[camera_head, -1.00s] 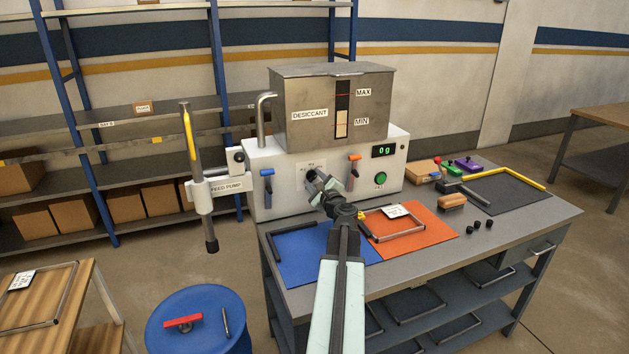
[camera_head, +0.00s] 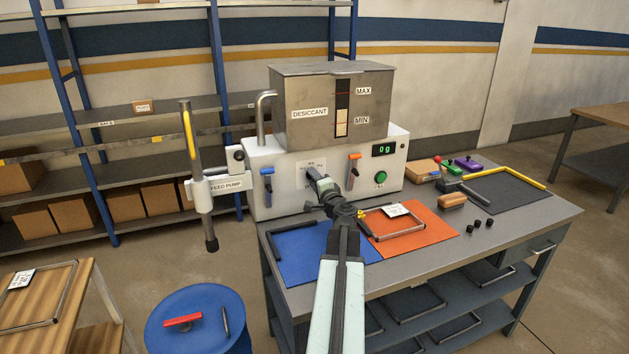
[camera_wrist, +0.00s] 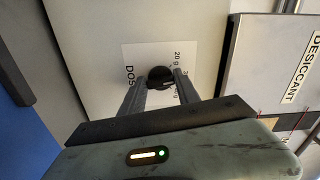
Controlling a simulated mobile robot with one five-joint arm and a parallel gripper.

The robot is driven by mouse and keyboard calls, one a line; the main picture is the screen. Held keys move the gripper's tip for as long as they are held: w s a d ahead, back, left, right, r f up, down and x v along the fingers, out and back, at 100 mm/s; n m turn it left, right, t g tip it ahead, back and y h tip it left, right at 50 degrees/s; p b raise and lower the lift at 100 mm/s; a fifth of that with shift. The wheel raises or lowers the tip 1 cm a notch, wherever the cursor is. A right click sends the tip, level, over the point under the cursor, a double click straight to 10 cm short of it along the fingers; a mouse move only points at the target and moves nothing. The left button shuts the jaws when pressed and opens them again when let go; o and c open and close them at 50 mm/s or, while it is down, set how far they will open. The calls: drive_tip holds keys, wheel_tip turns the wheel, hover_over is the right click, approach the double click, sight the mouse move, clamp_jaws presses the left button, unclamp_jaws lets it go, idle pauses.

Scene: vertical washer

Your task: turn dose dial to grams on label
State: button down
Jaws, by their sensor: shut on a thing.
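The dose dial is a dark round knob (camera_wrist: 160,77) on a white plate marked DOSE in the wrist view, with gram marks such as 20 g beside it. My gripper (camera_wrist: 158,82) has one finger on each side of the knob and is shut on it. In the head view my gripper (camera_head: 318,178) reaches the front of the white machine (camera_head: 285,165) and hides the dial. The knob's pointer setting is too small to read. A label card (camera_head: 397,210) lies by a wire frame on the orange mat; its print is too small to read.
The green display (camera_head: 384,149) reads 0 g, above a green button (camera_head: 380,178). A blue-handled lever (camera_head: 267,180) and an orange-handled lever (camera_head: 353,168) flank the dial area. The steel desiccant hopper (camera_head: 300,90) sits above. Blue (camera_head: 295,265) and orange (camera_head: 440,235) mats lie in front.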

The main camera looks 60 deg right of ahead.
drive_tip(key=shift+s+f+n, duration=0.1)
drive_tip(key=shift+n, duration=1.8)
drive_tip(key=shift+f+n, duration=0.1)
drive_tip(key=shift+n, duration=2.1)
drive_tip(key=c, duration=0.9)
unclamp_jaws()
drive_tip(key=v, duration=0.7)
drive_tip(key=shift+s+a, duration=0.2)
drive_tip(key=shift+s, duration=0.15)
